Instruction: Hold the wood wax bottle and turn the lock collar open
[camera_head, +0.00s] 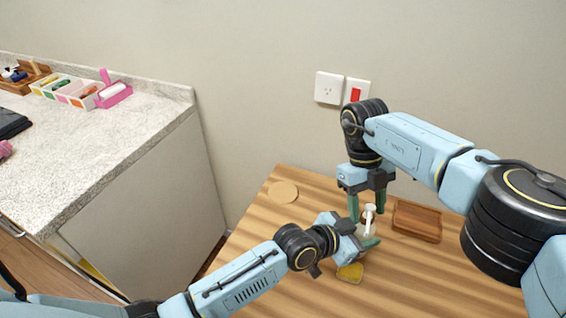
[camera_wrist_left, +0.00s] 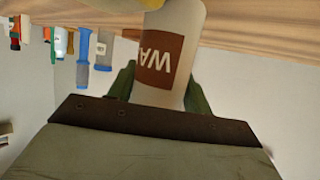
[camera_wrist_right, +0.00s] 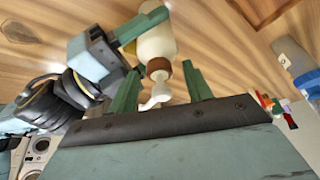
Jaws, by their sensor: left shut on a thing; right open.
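The wood wax bottle (camera_head: 364,231) is cream with a brown label, which reads "WA" upside down in the left wrist view (camera_wrist_left: 160,62). My left gripper (camera_head: 365,241) is shut on its body, a finger on each side. The bottle stands over the wooden table; whether its base touches is unclear. In the right wrist view the brown lock collar (camera_wrist_right: 158,66) sits at the neck, under a white nozzle (camera_wrist_right: 157,92). My right gripper (camera_head: 367,207) is open above, pointing down, its fingers on either side of the nozzle and apart from it.
A wooden tray (camera_head: 417,222) lies right of the bottle, and a yellow piece (camera_head: 350,272) lies in front. A round tan disc (camera_head: 283,192) lies at the back left of the table. A speckled counter (camera_head: 100,150) with boxes stands left. The wall is close behind.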

